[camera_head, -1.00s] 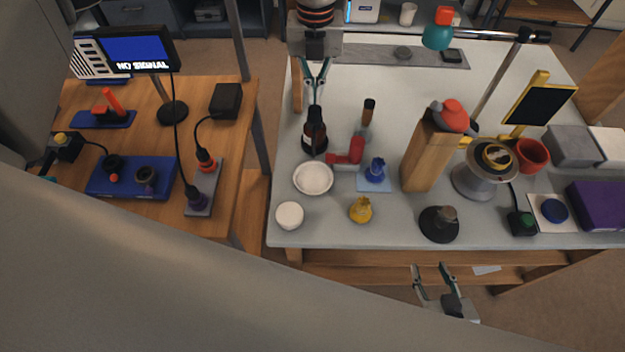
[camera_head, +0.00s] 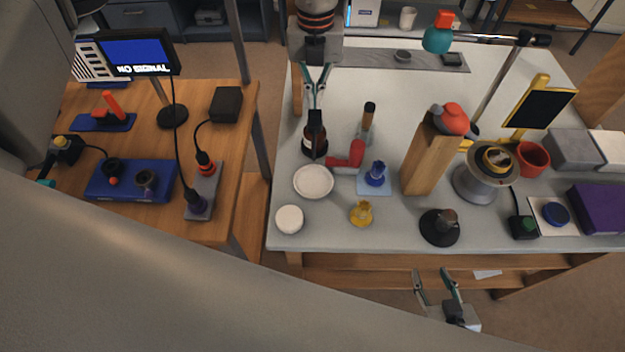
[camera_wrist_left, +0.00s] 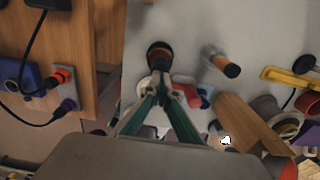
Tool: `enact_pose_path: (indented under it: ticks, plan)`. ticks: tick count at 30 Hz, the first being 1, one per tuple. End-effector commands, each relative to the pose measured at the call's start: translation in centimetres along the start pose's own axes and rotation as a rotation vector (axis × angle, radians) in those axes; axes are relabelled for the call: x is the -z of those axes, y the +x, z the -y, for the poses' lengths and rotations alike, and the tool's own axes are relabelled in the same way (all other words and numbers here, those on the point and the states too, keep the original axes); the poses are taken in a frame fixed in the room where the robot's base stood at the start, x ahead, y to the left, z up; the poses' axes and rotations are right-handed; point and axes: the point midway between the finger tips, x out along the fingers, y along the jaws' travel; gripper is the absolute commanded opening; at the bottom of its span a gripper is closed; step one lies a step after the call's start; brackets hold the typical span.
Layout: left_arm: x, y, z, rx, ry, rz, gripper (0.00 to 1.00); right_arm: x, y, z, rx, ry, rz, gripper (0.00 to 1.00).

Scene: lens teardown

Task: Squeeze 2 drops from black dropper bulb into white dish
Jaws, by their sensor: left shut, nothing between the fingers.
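The dropper bottle (camera_head: 315,145) stands upright on the pale table, with its black bulb (camera_head: 315,118) on top. In the left wrist view the bottle (camera_wrist_left: 159,54) shows as a dark round shape just beyond the fingertips. My left gripper (camera_head: 316,100) points down at the bulb, its fingertips shut with nothing held between them. The fingers also show in the left wrist view (camera_wrist_left: 160,88). Whether they touch the bulb is unclear. The white dish (camera_head: 313,181) lies just in front of the bottle. My right gripper (camera_head: 433,280) is open and empty off the table's front edge.
A red tool-like object (camera_head: 347,158) lies right of the bottle, beside a dark-topped vial (camera_head: 367,118). A white round lid (camera_head: 289,219) and a small yellow item (camera_head: 361,213) sit near the front. A wooden block (camera_head: 424,165) stands to the right.

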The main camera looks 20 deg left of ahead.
Motion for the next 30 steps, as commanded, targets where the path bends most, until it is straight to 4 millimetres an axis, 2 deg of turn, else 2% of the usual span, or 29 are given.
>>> enact_pose_path:
  ticks: [14,30]
  plan:
    - [0.0,0.1,0.0,0.000,0.000,0.000,0.00,0.1,0.0,0.0,0.000,0.000,-0.003,0.40]
    - [0.0,1.7,0.0,0.000,0.000,0.000,0.00,-0.7,0.5,0.1,0.001,0.001,0.000,0.40]
